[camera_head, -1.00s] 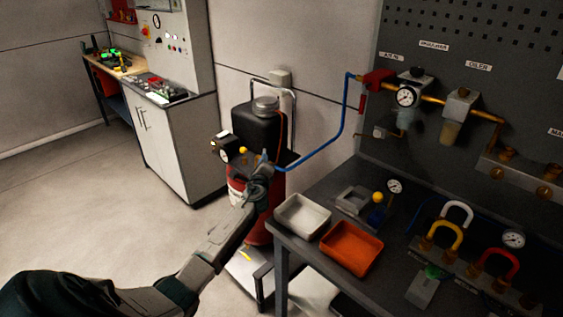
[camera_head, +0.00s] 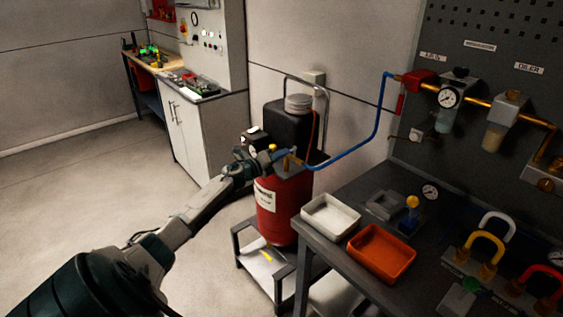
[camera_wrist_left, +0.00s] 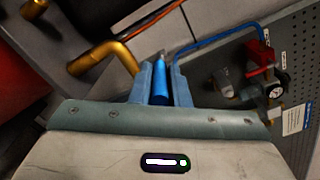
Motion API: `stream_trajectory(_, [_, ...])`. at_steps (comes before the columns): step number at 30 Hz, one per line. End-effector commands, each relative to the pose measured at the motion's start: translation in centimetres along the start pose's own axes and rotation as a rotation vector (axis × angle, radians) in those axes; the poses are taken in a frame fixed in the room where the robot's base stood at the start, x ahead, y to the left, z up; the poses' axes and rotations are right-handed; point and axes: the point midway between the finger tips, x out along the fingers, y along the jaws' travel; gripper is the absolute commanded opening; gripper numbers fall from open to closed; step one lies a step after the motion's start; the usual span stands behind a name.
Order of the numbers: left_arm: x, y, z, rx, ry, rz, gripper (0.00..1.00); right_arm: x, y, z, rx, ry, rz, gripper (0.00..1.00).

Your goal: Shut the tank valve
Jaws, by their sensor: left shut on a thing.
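The red tank (camera_head: 283,212) with its black top stands upright on a low cart. At its upper front is a brass outlet (camera_head: 288,163), from which a blue hose runs to the wall panel. My left gripper (camera_wrist_left: 161,72) is shut on the blue valve handle, its two fingers on either side of it. The blue handle (camera_wrist_left: 161,88) shows between the fingers in the left wrist view, with a bent brass pipe (camera_wrist_left: 108,56) to its left. In the head view the left gripper (camera_head: 272,157) is at the tank's upper front and partly hides the valve. My right gripper is not in view.
The workbench right of the tank holds a white tray (camera_head: 330,228), an orange tray (camera_head: 388,268) and padlock-like shackles. A blue hose (camera_head: 376,125) spans from tank to panel. A white cabinet (camera_head: 187,138) stands behind. Floor at left is clear.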

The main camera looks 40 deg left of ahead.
Motion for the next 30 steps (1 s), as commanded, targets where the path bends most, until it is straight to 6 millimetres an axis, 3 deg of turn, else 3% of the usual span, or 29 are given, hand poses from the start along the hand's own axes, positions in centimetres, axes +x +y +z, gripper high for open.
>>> stream_trajectory(19, [0.13,-0.35,0.65,-0.001,0.039,-0.035,0.0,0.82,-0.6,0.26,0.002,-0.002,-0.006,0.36])
stream_trajectory(20, [0.13,-0.35,0.65,-0.001,0.039,-0.035,0.17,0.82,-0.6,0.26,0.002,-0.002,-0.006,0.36])
stream_trajectory(23, [0.1,-0.27,0.58,-0.001,0.04,-0.034,0.37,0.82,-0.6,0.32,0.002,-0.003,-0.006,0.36])
stream_trajectory(30, [0.02,-0.02,0.42,-0.001,0.041,-0.03,0.37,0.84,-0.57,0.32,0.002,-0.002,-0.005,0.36])
